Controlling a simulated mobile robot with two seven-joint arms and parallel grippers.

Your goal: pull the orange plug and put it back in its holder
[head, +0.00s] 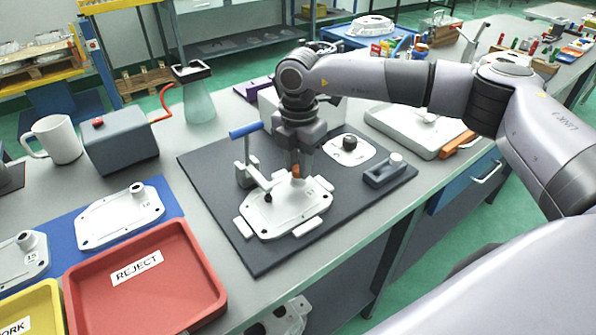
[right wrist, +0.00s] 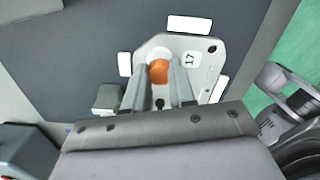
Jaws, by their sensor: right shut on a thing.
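The orange plug (head: 296,171) shows at the tips of my right gripper (head: 300,168), at the far end of a white casting (head: 285,212). In the right wrist view the plug (right wrist: 159,71) sits between the two fingers of the right gripper (right wrist: 159,78), which are shut on it. The casting, marked 17 (right wrist: 190,52), lies under it; I cannot tell whether the plug is still seated in it. A small dark grey block (head: 378,175) with a pale round post stands on the mat to the right; it may be the holder. My left gripper is not in view.
A clamp with a blue handle (head: 246,130) stands close left of the right gripper. A white plate with a black knob (head: 349,142) lies behind on the dark mat (head: 205,160). A red REJECT tray (head: 195,312) is front left. The mat's right front is clear.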

